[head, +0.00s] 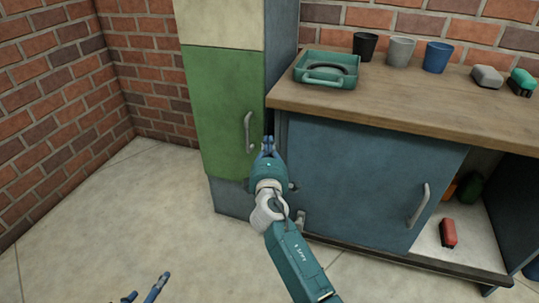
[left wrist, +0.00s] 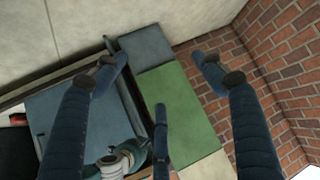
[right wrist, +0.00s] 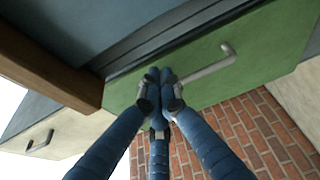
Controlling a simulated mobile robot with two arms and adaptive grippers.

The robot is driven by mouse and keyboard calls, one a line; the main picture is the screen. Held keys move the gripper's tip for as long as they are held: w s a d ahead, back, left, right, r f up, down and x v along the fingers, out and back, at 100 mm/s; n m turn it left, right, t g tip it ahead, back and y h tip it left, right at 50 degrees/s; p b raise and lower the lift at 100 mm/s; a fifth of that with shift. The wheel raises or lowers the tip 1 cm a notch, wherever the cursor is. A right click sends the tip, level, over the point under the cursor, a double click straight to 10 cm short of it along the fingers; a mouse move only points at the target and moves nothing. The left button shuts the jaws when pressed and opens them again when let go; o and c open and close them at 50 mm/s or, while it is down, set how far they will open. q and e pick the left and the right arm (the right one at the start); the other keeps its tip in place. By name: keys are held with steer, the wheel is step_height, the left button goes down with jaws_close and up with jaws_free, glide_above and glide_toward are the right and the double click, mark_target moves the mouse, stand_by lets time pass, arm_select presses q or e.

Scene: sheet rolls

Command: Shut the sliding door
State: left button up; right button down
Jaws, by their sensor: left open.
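The sliding door is a blue panel (head: 365,180) under the wooden worktop, with a pale bar handle (head: 419,206) near its right edge. The cabinet is open to the right of it. My right gripper (head: 267,147) is in front of the gap between this panel and the green door of the tall cabinet, left of the blue panel. In the right wrist view its fingertips (right wrist: 160,78) are together by the green door, with nothing visible between them. My left gripper (left wrist: 162,62) is open and empty; its fingertips show low in the head view (head: 145,293).
The green door (head: 215,110) has its own handle (head: 249,132). A red object (head: 448,233) lies on the cabinet floor (head: 468,250) in the opening. A tray (head: 327,70), several cups and two blocks stand on the worktop (head: 420,105). The floor at left is clear.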

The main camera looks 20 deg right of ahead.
arm_select(q)
steer(key=w+d+r+t+h+b, duration=0.1)
steer(key=w+d+r+t, duration=0.1)
steer(key=w+r+t, duration=0.15)
arm_select(e)
steer(key=d, duration=0.1)
steer(key=w+d+p, duration=0.1)
steer(key=d, duration=0.1)
steer(key=shift+w+d, duration=0.25)
steer(key=shift+d, duration=0.15)
arm_select(q)
steer(key=s+a+f+g+y, duration=0.1)
steer(key=s+a+f+g, duration=0.1)
steer(key=s+f+g, duration=0.2)
arm_select(e)
steer(key=shift+s+d, duration=0.15)
steer(key=shift+d, duration=0.1)
arm_select(q)
steer(key=shift+a, duration=0.1)
